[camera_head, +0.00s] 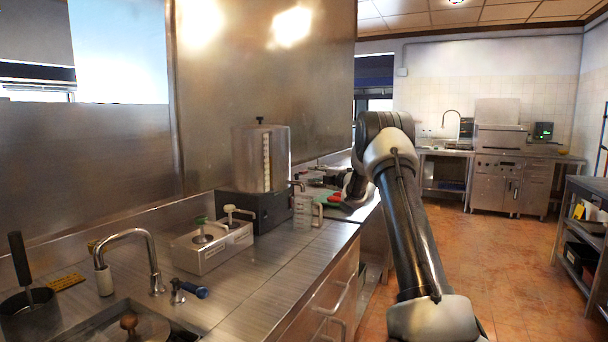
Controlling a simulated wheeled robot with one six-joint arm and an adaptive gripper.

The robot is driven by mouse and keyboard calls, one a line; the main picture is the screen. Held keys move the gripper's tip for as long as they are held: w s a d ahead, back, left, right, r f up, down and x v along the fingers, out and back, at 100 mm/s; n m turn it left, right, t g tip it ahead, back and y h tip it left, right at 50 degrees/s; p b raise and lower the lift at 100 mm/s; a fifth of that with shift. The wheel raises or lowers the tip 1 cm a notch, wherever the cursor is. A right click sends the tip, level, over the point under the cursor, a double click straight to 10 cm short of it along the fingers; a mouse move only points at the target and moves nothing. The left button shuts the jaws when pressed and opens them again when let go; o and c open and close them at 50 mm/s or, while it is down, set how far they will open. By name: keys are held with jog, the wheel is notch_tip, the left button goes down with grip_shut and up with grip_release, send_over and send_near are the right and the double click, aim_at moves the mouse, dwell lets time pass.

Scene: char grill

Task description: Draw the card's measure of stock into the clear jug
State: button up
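A steel stock urn (260,158) with an upright sight gauge on its side stands on a dark base (257,208) on the counter. A small tap (297,185) sticks out at its right. The clear jug (302,211) stands on the counter beside the base, near the tap, with a pale handle on its right. I cannot tell its contents. My gripper (349,194) is to the right of the jug, apart from it, beyond the bend of my arm. It is small and dark, and its fingers cannot be made out. I cannot identify a card.
A sink with a curved faucet (152,262) and a blue-handled valve (190,291) are nearer. Red and green items (331,198) lie behind the jug. The front counter strip is clear.

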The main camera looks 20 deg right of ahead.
aim_at(306, 173)
jog(key=shift+w+a+f, duration=0.1)
jog(key=shift+w+f, duration=0.05)
jog(key=shift+w, duration=0.15)
jog(key=x, duration=0.7)
jog(key=shift+c, duration=0.4)
grip_shut()
